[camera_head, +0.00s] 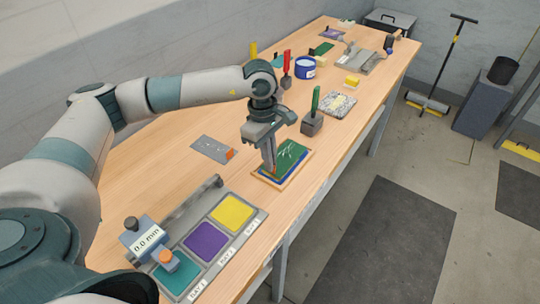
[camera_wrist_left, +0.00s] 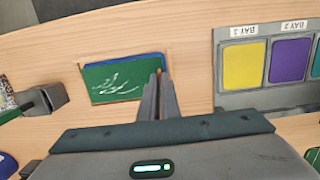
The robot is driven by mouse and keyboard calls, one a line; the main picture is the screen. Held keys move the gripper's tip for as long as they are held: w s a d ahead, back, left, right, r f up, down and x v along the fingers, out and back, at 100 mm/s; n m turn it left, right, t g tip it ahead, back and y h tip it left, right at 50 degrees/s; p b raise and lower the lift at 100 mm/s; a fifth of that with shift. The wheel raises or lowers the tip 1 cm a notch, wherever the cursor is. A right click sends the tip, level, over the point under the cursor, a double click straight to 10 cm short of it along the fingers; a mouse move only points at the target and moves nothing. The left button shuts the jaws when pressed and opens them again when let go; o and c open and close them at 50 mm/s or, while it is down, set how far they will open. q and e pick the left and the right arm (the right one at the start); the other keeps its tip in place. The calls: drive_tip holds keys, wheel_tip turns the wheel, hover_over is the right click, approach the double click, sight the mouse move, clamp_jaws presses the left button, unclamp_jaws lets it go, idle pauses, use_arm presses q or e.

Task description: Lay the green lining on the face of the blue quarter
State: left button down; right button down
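The green lining (camera_head: 288,154), marked with white scribbles, is over the blue quarter (camera_head: 292,172) on a tan-edged board. Blue shows along one long edge of the green, so the two are slightly offset. The left wrist view shows the green lining (camera_wrist_left: 118,84) with the blue quarter (camera_wrist_left: 130,60) along its upper edge. My left gripper (camera_head: 271,169) points down at one short end of the lining. Its fingers (camera_wrist_left: 161,78) are close together with a small orange tab between the tips. I cannot tell whether the lining lies flat or is slightly raised. My right gripper is out of view.
A grey bay tray (camera_head: 262,216) with teal, purple and yellow pads stands nearer, beside a gauge (camera_head: 149,238) reading 0.0 mm. A grey plate with an orange end (camera_head: 212,147) lies left. A green-handled block (camera_head: 312,122), speckled pad (camera_head: 338,104) and blue tin (camera_head: 305,69) stand farther back.

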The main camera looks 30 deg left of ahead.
use_arm(q)
drive_tip(key=shift+f+b, duration=0.65)
drive_tip(key=shift+f, duration=0.15)
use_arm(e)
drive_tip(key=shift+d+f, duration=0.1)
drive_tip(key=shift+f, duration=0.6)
use_arm(q)
drive_tip(key=c, duration=1.9)
unclamp_jaws()
drive_tip(key=shift+r, duration=0.1)
